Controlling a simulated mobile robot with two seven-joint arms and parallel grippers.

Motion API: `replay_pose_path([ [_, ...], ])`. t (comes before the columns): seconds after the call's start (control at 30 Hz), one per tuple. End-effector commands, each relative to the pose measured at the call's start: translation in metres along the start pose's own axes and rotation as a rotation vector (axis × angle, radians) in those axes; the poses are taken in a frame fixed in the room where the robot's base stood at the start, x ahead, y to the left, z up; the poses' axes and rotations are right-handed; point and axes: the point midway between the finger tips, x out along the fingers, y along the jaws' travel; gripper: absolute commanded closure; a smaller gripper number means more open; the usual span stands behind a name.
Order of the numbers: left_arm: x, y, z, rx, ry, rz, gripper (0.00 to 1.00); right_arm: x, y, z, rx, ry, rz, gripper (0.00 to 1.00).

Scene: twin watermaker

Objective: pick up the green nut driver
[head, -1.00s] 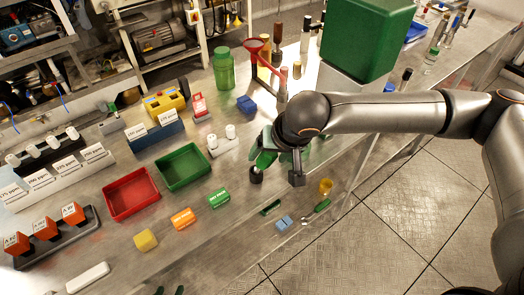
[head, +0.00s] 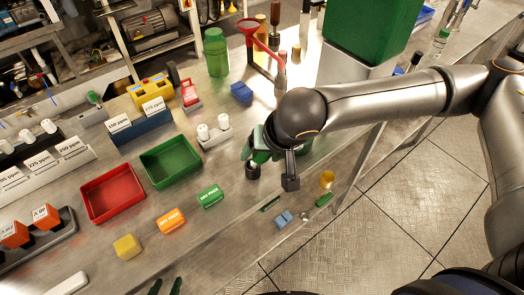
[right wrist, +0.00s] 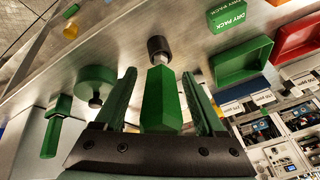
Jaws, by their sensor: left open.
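The green nut driver (right wrist: 163,98) has a green faceted handle and a black end, and stands on the metal bench. In the right wrist view it lies between the two green fingers of my right gripper (right wrist: 163,85). Narrow gaps show beside the handle, so the fingers look open around it. In the head view my right gripper (head: 260,148) is over it, and mainly its black lower end (head: 252,171) shows. My left gripper (head: 166,287) shows only as two parted green fingertips at the bottom edge, away from the nut driver.
A green tray (head: 144,159), a red tray (head: 84,198) and green (head: 210,196), orange (head: 171,221) and yellow (head: 127,247) blocks lie left of my right gripper. A yellow cup (head: 327,179) and a blue block (head: 284,219) are near the bench edge. A green-topped round object (right wrist: 95,82) is close by.

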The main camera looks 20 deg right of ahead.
Motion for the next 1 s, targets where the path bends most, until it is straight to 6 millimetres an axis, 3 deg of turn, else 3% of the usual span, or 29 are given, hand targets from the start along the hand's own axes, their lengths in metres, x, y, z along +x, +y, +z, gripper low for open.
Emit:
replay_pose_path([
  [0.07,-0.0002,0.0000,0.0005,0.000,-0.001,0.000,0.50,0.0001,-0.0001,0.0000,0.000,0.000,0.000,0.39],
  [0.6,-0.0003,0.0000,0.0009,0.000,-0.002,0.000,0.50,0.0004,0.0002,0.0001,0.000,-0.001,0.001,0.99],
  [1.0,-0.0004,0.0000,0.0011,0.000,-0.002,0.000,0.50,0.0003,0.0003,-0.0003,0.000,0.000,0.001,1.00],
])
